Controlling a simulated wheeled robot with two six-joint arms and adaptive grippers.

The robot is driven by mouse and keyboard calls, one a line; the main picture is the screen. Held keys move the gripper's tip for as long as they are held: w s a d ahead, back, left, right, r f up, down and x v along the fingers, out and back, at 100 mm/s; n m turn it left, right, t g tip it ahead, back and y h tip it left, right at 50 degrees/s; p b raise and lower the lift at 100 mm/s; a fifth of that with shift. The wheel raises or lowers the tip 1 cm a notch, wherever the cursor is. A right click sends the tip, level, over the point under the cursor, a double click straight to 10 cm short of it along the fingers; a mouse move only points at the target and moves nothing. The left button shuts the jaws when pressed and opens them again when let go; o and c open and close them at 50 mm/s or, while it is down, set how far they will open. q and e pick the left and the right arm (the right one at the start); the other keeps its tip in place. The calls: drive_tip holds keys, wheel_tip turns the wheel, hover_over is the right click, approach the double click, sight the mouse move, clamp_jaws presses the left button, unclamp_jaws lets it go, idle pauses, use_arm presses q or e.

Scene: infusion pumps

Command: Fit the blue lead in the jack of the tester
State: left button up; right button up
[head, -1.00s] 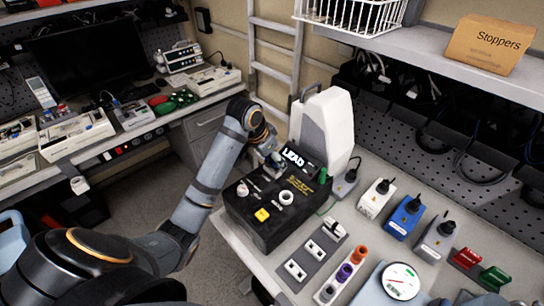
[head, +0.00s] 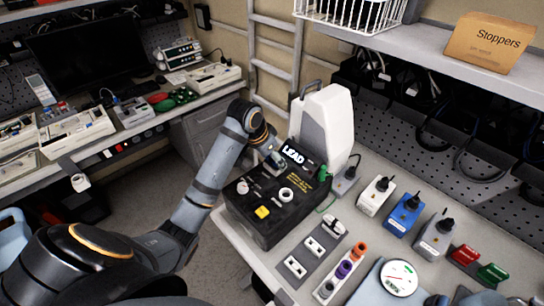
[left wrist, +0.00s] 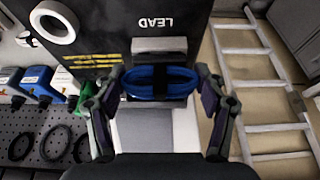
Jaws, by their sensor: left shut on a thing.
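The tester (head: 258,226) is a black box with white knobs, a yellow button and a "LEAD" label, standing at the table's left end. My left gripper (head: 275,161) is over its far left part, beside the label. In the left wrist view, my left gripper (left wrist: 158,82) is shut on the blue lead (left wrist: 137,84), a blue loop with a dark band across its middle. The lead is close to a grey block (left wrist: 160,46) beside the upside-down "LEAD" lettering on the tester. I cannot tell whether they touch. The jack's opening is hidden. My right gripper is out of view.
A white and grey machine (head: 327,125) stands right behind the tester. White, blue and grey adapters (head: 404,217) with black plugs stand to the right. A socket strip (head: 313,250) and a round gauge (head: 399,277) are nearer. A ladder (head: 274,60) rises behind my left arm.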

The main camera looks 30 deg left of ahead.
use_arm(q)
drive_tip(key=o, duration=1.2)
drive_tip(key=shift+o, duration=0.5)
wheel_tip(320, 180, up, 7)
drive_tip(key=p, duration=0.9)
drive_tip(key=shift+f, duration=0.1)
